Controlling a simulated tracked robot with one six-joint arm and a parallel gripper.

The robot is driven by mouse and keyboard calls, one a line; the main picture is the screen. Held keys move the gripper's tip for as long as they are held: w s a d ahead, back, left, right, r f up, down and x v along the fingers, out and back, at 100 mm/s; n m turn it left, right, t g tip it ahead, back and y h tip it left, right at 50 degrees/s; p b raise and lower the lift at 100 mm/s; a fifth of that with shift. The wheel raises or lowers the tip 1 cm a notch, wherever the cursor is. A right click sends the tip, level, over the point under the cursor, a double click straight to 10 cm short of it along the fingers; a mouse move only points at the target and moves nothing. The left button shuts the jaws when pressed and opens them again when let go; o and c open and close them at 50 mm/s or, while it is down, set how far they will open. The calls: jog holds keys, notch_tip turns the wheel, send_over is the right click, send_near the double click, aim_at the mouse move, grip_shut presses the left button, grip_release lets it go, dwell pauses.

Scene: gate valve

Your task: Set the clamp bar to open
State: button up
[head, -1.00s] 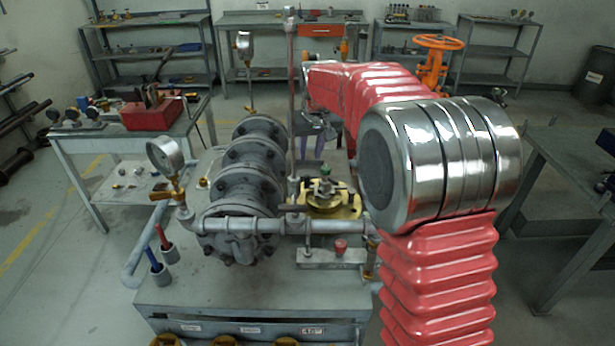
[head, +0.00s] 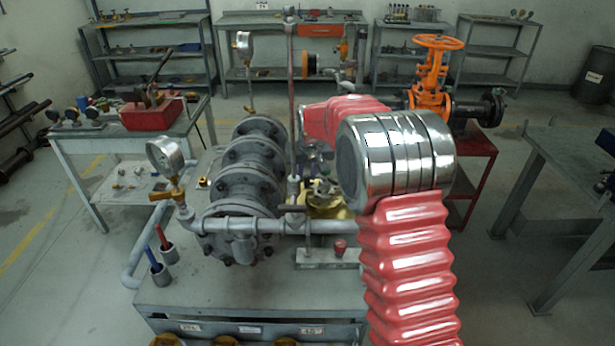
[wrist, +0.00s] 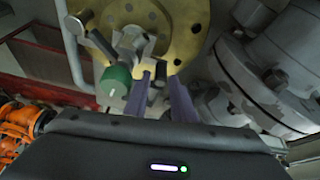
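A brass disc (wrist: 190,35) carries a steel clamp assembly, also visible in the head view (head: 338,212), where my arm partly hides it. In the wrist view a green knob (wrist: 115,82) and a dark short bar (wrist: 102,45) sit on the steel fitting (wrist: 132,42). I cannot tell for certain which of these is the clamp bar. My gripper (wrist: 161,80) has two purple fingers, which stand apart, close to the fitting and right of the green knob. A short dark pin shows near their tips; I cannot tell whether they touch it. My gripper is mostly hidden in the head view.
A grey flanged pipe body (head: 250,175) stands left of the clamp. A horizontal pipe (head: 265,226) crosses in front, with a gauge (head: 165,155) at its left. A tall vertical rod (head: 291,110) rises close by. An orange valve (head: 430,85) stands behind, on the right.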

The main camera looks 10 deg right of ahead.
jog(key=shift+w+f, duration=0.25)
jog(key=shift+f, duration=0.45)
jog(key=shift+c, duration=0.2)
grip_shut()
